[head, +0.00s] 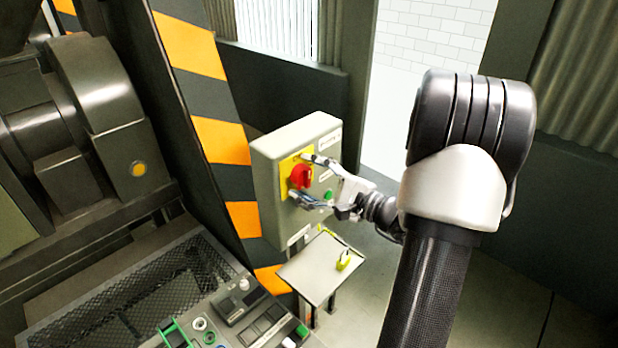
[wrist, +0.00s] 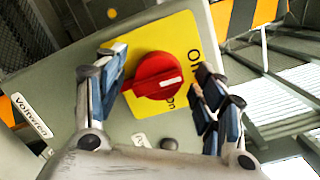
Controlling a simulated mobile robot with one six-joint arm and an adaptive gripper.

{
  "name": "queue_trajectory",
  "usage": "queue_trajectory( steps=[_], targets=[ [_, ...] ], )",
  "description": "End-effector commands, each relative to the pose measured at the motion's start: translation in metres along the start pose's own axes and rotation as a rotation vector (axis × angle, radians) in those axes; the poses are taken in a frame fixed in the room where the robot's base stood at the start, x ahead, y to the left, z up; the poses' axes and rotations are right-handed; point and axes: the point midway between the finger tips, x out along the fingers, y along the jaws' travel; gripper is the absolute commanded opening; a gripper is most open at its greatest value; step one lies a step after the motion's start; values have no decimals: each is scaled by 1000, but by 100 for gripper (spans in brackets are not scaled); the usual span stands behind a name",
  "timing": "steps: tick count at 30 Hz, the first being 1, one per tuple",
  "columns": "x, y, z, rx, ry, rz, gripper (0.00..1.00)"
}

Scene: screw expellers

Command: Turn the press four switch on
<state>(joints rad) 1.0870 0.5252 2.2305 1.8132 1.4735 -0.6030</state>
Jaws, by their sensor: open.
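The switch is a red rotary knob (head: 300,176) on a yellow plate (head: 287,178) on the front of a grey-green control box (head: 270,165). In the wrist view the red knob (wrist: 152,77) sits between my fingers, with a white mark on its right part. My gripper (head: 311,179) is open around the knob, one finger on each side. In the wrist view, gaps show between my gripper (wrist: 160,85) and the knob on the right; contact on the left I cannot tell.
A green button (head: 328,194) sits on the box beside the knob. A small metal shelf (head: 318,268) with a yellow-green item (head: 344,260) stands below. An orange-and-black striped post (head: 222,140) rises left of the box. Open floor lies to the right.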

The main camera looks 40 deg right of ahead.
Motion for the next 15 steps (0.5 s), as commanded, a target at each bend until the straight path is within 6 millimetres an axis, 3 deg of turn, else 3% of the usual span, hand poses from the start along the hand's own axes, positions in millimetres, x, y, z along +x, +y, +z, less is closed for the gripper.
queue_trajectory(
  steps=[6, 15],
  targets=[
    [0, 0, 0, 0, 0, 0, 63],
    [0, 0, 0, 0, 0, 0, 43]
  ],
)
